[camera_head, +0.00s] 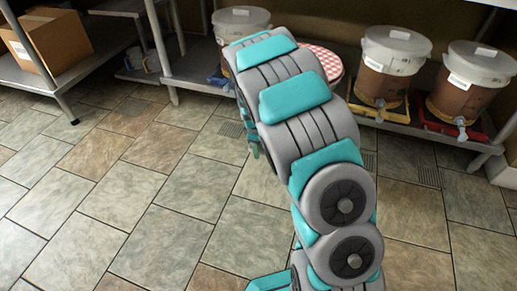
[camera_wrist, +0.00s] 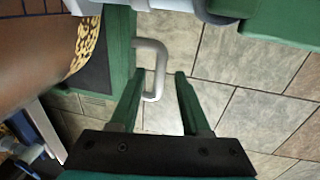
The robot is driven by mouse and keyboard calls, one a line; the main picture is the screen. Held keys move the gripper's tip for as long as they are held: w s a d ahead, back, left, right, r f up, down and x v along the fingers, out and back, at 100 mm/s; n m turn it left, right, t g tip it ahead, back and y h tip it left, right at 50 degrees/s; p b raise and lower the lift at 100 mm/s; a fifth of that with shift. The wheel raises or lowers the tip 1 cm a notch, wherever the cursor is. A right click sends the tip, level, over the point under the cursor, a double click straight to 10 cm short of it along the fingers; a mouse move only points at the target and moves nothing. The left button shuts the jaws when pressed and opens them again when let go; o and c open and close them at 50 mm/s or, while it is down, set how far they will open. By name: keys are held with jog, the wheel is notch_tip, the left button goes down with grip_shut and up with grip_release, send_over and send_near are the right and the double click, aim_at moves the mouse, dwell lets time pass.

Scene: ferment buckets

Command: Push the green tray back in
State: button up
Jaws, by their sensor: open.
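In the wrist view the green tray (camera_wrist: 119,50) is at the upper left, seen close from above. A pale grey loop handle (camera_wrist: 160,58) sticks out from its front. A brown bucket (camera_wrist: 35,60) stands on it, with a yellow and black patterned cloth (camera_wrist: 89,45) at its edge. My gripper (camera_wrist: 160,76) is open and empty. Its two green fingers point at the handle, and the handle's lower bend appears between them; I cannot tell whether they touch. In the head view my arm hides the tray and most of its bucket; only the red-checked top (camera_head: 325,62) shows.
On the same low shelf are a bucket (camera_head: 241,22) at left, a bucket on a yellow tray (camera_head: 394,106), and one on a red tray (camera_head: 470,132). A cardboard box (camera_head: 55,38) sits on a rack at far left. The tiled floor (camera_head: 110,190) is clear.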

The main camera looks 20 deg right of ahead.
jog(key=shift+f, duration=0.1)
grip_shut()
dwell(0.3)
dwell(1.1)
